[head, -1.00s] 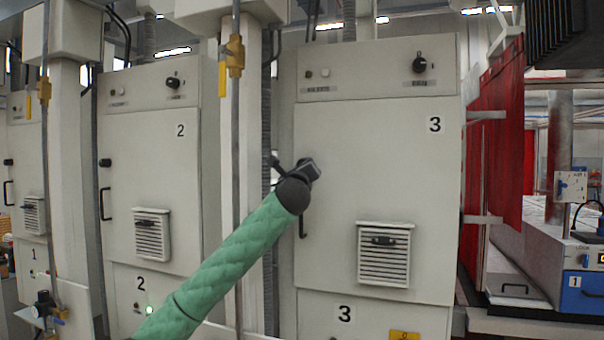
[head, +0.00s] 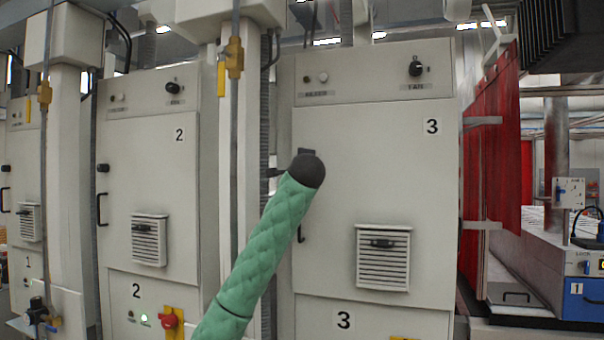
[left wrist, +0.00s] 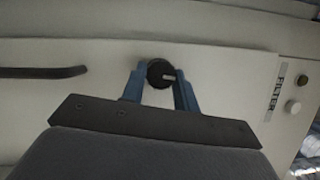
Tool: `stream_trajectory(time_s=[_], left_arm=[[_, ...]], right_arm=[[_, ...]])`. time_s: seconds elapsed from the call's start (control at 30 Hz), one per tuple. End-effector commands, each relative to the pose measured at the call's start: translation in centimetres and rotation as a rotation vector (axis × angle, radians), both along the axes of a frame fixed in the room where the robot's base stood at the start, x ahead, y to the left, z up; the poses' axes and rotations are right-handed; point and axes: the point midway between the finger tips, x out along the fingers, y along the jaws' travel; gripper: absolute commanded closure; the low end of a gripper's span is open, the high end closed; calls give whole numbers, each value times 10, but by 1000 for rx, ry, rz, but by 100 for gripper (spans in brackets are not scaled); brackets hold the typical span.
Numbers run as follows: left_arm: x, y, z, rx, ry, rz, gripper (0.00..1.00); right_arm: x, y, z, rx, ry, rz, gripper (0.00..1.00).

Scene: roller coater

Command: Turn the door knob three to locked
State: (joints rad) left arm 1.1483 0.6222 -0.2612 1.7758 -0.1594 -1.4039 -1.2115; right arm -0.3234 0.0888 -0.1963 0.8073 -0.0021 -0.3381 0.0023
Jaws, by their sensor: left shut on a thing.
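The door of cabinet three (head: 375,185) is closed and carries a black number 3 at its upper right. In the head view, the knob and fingertips are hidden behind the dark wrist joint and green sleeve of my left arm, at the door's left edge. My right gripper is in neither current view.
A black bar handle (left wrist: 42,72) stands out from the door. The panel above has a black rotary switch (head: 416,69) and small buttons. A vent box (head: 383,258) juts from the door. A vertical pipe (head: 235,150) stands left of my arm. A red curtain (head: 490,150) hangs at right.

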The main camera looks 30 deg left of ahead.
Motion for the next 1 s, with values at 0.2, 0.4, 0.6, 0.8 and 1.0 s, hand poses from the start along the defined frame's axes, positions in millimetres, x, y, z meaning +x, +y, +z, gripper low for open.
stream_trajectory(time_s=[0.2,0.4,0.6,0.8,1.0], left_arm=[[0,0,0,-108,-24,0,93],[0,0,1,-158,-37,0,93],[0,1,1,-173,-39,1,93],[0,1,1,-174,-40,1,93],[0,1,1,-173,-39,1,52]], right_arm=[[4,-3,0,-4,0,1,100],[19,2,3,1,-16,1,100],[26,13,3,10,-21,-3,100],[25,20,3,17,-20,-4,100],[22,15,3,12,-17,-2,100]])
